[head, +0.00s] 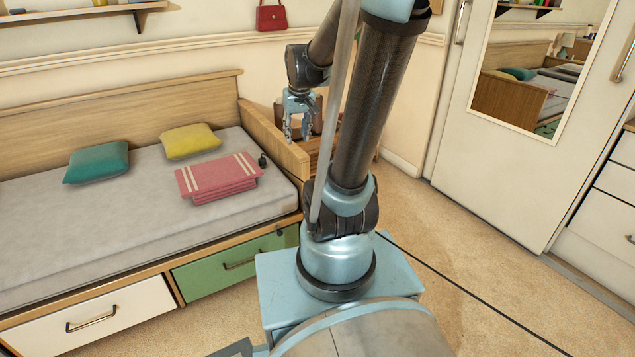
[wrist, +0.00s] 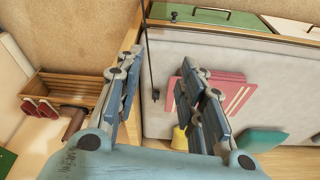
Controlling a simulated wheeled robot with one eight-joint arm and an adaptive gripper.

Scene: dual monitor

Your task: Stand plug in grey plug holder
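A small dark object that looks like the plug (wrist: 155,96) lies on the grey mattress in the wrist view, at the end of a thin black cord. In the head view a small dark object, seemingly the same plug (head: 262,160), is beside the pink folded cloth. My gripper (head: 297,137) is open and empty, above the bed's wooden end board. In the wrist view my gripper (wrist: 166,64) has its fingers wide apart, with the plug seen between and beyond them. I cannot make out the grey plug holder in either view.
The pink cloth stack (head: 217,177), yellow cushion (head: 190,141) and teal cushion (head: 97,163) lie on the bed. The wooden end board (head: 275,145) rises beside the plug. A slatted wooden piece (wrist: 68,88) stands beyond it. Carpet (head: 480,265) is mostly open on the right.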

